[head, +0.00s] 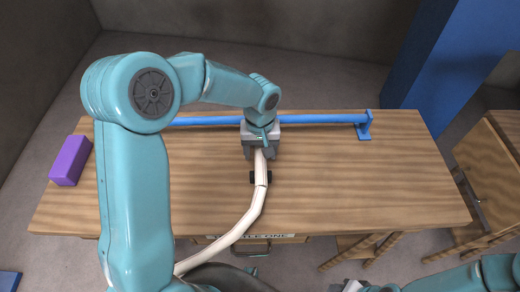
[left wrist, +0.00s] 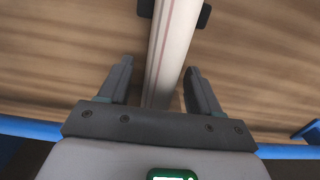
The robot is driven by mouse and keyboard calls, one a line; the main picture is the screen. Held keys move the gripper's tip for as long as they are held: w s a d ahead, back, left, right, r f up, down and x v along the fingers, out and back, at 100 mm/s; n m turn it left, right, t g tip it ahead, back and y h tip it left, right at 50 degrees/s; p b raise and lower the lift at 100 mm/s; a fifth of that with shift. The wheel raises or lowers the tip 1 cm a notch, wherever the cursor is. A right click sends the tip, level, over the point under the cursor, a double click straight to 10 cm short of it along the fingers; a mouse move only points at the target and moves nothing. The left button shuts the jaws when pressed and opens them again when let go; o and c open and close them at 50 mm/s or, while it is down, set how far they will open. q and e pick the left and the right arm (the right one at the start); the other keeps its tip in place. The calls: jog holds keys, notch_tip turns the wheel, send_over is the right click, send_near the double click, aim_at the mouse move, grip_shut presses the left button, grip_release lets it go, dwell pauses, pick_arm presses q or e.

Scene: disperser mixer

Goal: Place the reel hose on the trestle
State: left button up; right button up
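The cream hose (head: 240,226) rises from the bottom of the head view, over the table's front edge, to beneath my left gripper (head: 262,153). A black crosspiece (head: 253,178) shows on both sides of it. In the left wrist view the hose (left wrist: 172,45) runs between the two fingers of my left gripper (left wrist: 158,80), which stand apart with a gap at the left finger. The blue rail (head: 320,119) on an end foot, probably the trestle, lies along the table's back, just behind the left gripper. My right gripper (head: 350,286) is mostly cut off at the bottom edge.
A purple block (head: 71,160) stands at the table's left end. The wooden table (head: 400,185) is clear on the right. A blue column (head: 440,60) rises behind it, and wooden furniture (head: 490,165) stands at right. A partly hidden label (head: 265,236) is on the front.

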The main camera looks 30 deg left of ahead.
pick_arm(q)
jog(key=shift+r+p, duration=0.3)
notch_tip(320, 180, up, 12)
jog(key=shift+f, duration=0.15)
dwell(0.4)
